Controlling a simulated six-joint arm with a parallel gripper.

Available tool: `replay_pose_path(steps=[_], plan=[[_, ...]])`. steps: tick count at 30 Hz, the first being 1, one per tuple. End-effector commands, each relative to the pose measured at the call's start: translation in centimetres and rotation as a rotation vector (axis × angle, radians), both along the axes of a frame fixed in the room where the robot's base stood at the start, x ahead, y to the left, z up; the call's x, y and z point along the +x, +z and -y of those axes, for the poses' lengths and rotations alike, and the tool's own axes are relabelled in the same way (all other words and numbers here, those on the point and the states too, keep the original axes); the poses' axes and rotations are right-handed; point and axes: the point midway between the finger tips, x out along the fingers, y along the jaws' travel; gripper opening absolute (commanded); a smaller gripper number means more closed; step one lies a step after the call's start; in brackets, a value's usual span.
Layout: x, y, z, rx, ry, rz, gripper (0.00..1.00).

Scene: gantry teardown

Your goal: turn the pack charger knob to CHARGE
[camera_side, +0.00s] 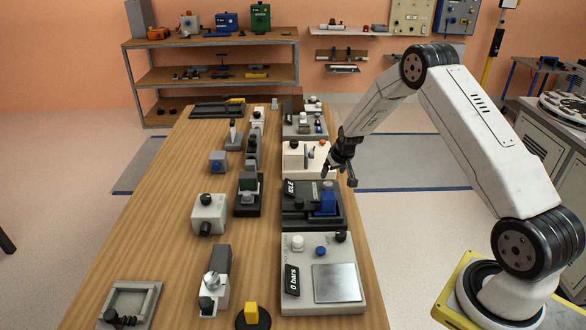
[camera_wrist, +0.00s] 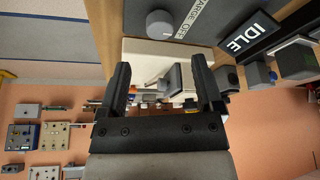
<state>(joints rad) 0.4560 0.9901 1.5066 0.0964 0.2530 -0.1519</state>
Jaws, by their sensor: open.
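The pack charger (camera_side: 300,219) is a dark grey unit on the bench, with a tilted display (camera_side: 290,187) and a blue block (camera_side: 327,202) on top. In the wrist view the display (camera_wrist: 242,36) reads IDLE. The charger knob (camera_wrist: 160,22) is a round grey knob near the top of the wrist view, beside lettering that reads "ARGE" and "OFF". In the side view I cannot make the knob out clearly.
A cream unit (camera_side: 297,160) stands just behind the charger, close to my gripper. A grey unit (camera_side: 318,246) with a metal plate and a "0 bars" display stands in front. Several small devices line the middle of the wooden bench (camera_side: 165,220); its left side is mostly clear.

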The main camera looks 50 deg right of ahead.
Motion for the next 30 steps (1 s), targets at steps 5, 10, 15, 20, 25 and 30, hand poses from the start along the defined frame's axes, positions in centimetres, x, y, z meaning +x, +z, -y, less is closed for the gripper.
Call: replay_pose_path(steps=[5,10,15,20,25,30], plan=[[0.5,-1.6,0.2,0.001,0.000,-0.002,0.84],[1.1,-3.2,0.4,0.000,0.000,-0.001,0.84],[1.7,-4.7,0.7,0.000,0.001,-0.002,0.84],[2.1,-5.7,0.9,0.000,0.001,-0.001,0.84],[2.3,-6.3,0.9,0.000,0.001,-0.001,0.84],[2.4,-6.3,1.0,0.000,0.000,-0.001,0.84]])
